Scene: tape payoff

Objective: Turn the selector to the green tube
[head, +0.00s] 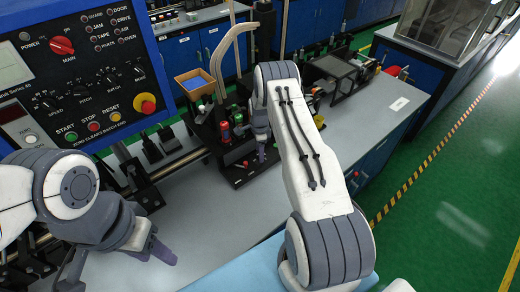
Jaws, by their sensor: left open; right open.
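A black fixture (232,172) stands on the grey bench, with small upright coloured parts on it. One is a tube-like part with a red top and green body (225,134); a green-blue part (238,118) stands beside it. I cannot tell which part is the selector or where it points. My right gripper (261,150) is just right of these parts, fingers down; its arm hides what is behind. Contact cannot be told. My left gripper (162,252) is open and empty over the bench at lower left, away from the fixture.
A blue control panel (85,70) with knobs, lamps and buttons fills the upper left. An orange-rimmed bin (195,83) and a curved beige post (222,60) stand behind the fixture. Black machinery (340,72) lies to the right. The front bench (215,222) has bare room.

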